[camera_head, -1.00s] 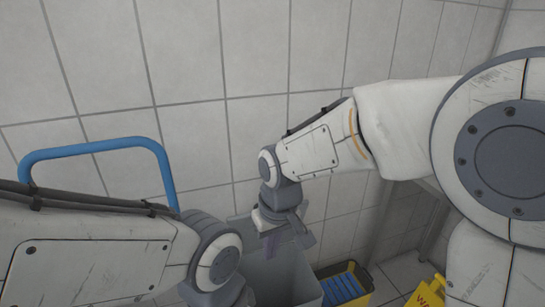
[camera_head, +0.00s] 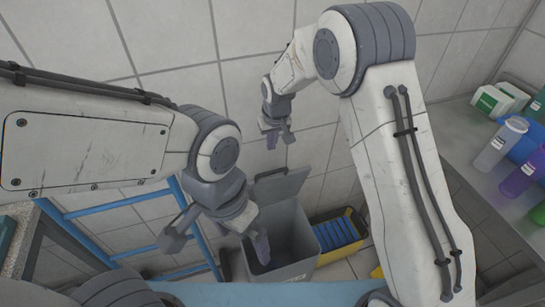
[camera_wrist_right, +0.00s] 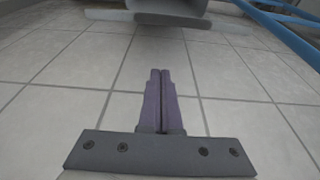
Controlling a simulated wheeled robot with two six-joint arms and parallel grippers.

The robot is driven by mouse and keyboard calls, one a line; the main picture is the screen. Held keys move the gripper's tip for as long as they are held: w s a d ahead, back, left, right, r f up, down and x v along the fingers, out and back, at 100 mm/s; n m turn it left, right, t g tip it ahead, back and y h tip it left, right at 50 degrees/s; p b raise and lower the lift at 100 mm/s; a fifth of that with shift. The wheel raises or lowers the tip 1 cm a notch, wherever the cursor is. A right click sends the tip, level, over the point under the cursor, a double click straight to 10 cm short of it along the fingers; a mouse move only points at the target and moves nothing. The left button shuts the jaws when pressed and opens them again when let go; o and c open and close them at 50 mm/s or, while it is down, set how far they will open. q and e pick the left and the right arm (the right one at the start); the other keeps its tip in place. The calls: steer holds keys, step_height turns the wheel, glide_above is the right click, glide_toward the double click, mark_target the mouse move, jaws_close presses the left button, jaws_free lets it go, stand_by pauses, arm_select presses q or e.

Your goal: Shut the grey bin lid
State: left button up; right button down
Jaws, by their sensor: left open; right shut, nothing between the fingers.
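The grey bin (camera_head: 292,240) stands on the floor below my arms, its top open. Its grey lid (camera_head: 282,184) is up at the back, tilted toward the tiled wall. My left gripper (camera_head: 218,242) is open and empty over the bin's left side, one finger in front of the bin opening in the head view; whether it touches the bin I cannot tell. My right gripper (camera_head: 279,140) is shut and empty, above and behind the lid near the wall. Its closed purple fingers (camera_wrist_right: 160,100) show in the right wrist view against pale tiles.
A yellow-and-black crate with blue contents (camera_head: 338,234) stands right of the bin. A blue rail frame (camera_head: 135,222) is at the left. A counter (camera_head: 455,125) with bottles and boxes is at the right. The tiled wall (camera_head: 190,50) is close behind.

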mark_target(275, 176)
steer(key=f, duration=0.1)
steer(key=s+f+p, duration=0.1)
steer(key=s+f, duration=0.1)
steer(key=shift+d+f, duration=0.4)
steer(key=shift+s+d+f+p, duration=0.1)
steer(key=shift+s+f+p, duration=0.2)
steer(key=shift+s+f, duration=0.15)
